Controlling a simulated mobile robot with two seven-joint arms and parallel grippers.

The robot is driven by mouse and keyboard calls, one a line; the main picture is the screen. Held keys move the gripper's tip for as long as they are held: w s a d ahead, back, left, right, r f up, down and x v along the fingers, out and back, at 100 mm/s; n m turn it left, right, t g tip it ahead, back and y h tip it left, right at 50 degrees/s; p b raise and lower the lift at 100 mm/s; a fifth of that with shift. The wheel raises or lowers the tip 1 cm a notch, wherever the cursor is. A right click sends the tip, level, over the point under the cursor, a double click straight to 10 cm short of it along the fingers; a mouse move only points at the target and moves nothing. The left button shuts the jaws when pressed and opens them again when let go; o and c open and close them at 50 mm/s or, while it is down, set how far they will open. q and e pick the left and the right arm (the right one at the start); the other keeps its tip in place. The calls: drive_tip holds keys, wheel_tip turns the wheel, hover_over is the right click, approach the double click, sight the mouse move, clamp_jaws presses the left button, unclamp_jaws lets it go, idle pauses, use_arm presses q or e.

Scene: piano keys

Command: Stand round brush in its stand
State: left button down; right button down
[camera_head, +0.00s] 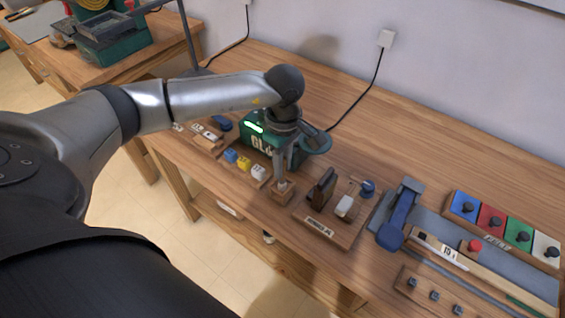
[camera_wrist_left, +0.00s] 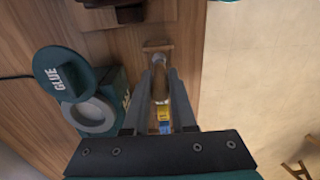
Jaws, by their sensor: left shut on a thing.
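My left gripper (camera_head: 281,172) points down just over a small wooden block (camera_head: 283,194) that looks like the stand, near the front edge of the table. In the left wrist view, the fingers of the gripper (camera_wrist_left: 161,78) are shut on the round brush (camera_wrist_left: 159,84), a slim wooden piece with a pale round end. A wooden edge of the block (camera_wrist_left: 157,45) shows just beyond this end. The brush is largely hidden by the fingers in the head view. I cannot tell whether it sits in the block or just above it. My right gripper is not in view.
A green glue pot (camera_head: 262,147) with its lid stands close behind the gripper. Blue, yellow and white blocks (camera_head: 244,163) lie to the left. A wooden board (camera_head: 331,229) with small tools is to the right, then a blue tool (camera_head: 400,215) and coloured panels (camera_head: 505,229).

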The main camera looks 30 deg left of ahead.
use_arm(q)
drive_tip(key=shift+f+b, duration=1.2)
drive_tip(key=shift+f, duration=0.15)
idle(0.9)
idle(0.3)
drive_tip(key=c, duration=0.7)
unclamp_jaws()
drive_tip(key=shift+o, duration=0.6)
drive_tip(key=o, duration=0.3)
drive_tip(key=shift+r+p, duration=2.45)
drive_tip(key=shift+r, duration=1.1)
